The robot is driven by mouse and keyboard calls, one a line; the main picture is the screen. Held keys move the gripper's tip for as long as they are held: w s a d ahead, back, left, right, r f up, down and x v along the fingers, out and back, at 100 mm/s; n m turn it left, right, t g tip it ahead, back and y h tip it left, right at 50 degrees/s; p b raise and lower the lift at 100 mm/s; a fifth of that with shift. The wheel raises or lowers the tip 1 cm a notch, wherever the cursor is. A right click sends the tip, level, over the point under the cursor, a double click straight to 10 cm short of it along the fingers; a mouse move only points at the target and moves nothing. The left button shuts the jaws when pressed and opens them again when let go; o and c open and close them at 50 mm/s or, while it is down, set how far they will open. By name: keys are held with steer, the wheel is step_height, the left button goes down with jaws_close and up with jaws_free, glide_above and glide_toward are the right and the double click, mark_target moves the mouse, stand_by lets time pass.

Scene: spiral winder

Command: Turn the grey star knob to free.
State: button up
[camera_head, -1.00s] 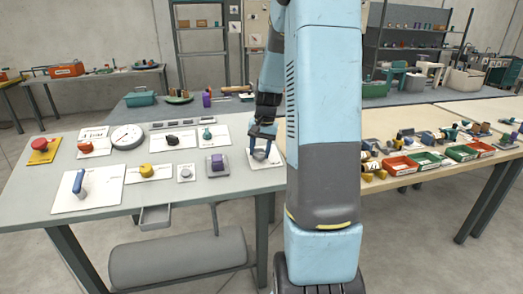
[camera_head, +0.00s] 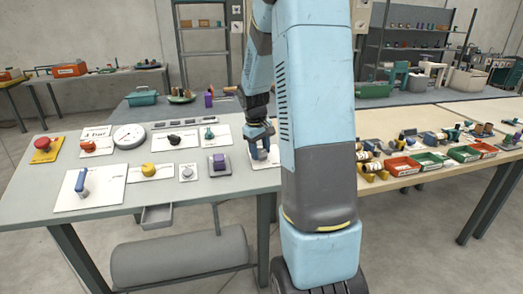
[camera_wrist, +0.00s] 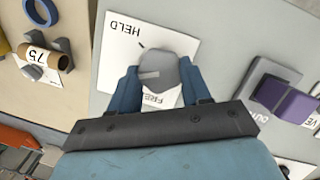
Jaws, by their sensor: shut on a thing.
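The grey star knob (camera_wrist: 172,75) sits on a white plate (camera_wrist: 185,45) and shows in the wrist view between my two blue fingers. My gripper (camera_wrist: 160,88) is shut on it, one finger on each side. A pale mark on the knob points to the left in that view. The word HELD is printed on the plate above left, and the word FREE, partly covered, lies just below the knob. In the head view my gripper (camera_head: 262,150) is over the same plate at the table's right end, and the knob is mostly hidden there.
A purple switch (camera_wrist: 292,103) is right of the plate in the wrist view. The grey table (camera_head: 125,175) also carries a gauge (camera_head: 129,136), a yellow knob (camera_head: 148,170) and a blue lever (camera_head: 81,181). A wooden table (camera_head: 405,182) with coloured bins adjoins on the right.

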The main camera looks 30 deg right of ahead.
steer(key=n, duration=0.3)
steer(key=n+h, duration=0.1)
steer(key=n, duration=0.2)
steer(key=shift+s+a+f+t+h, duration=0.1)
steer(key=shift+s+a+t+h, duration=0.1)
steer(key=shift+t+h, duration=0.15)
steer(key=n+t, duration=0.1)
steer(key=n, duration=0.5)
steer(key=shift+s+a+f+h, duration=0.1)
steer(key=shift+h, duration=0.25)
steer(key=o, duration=1.1)
steer(key=shift+t, duration=0.25)
steer(key=shift+c, duration=0.2)
steer(key=v, duration=1.3)
steer(key=shift+r, duration=0.4)
steer(key=shift+a, duration=0.2)
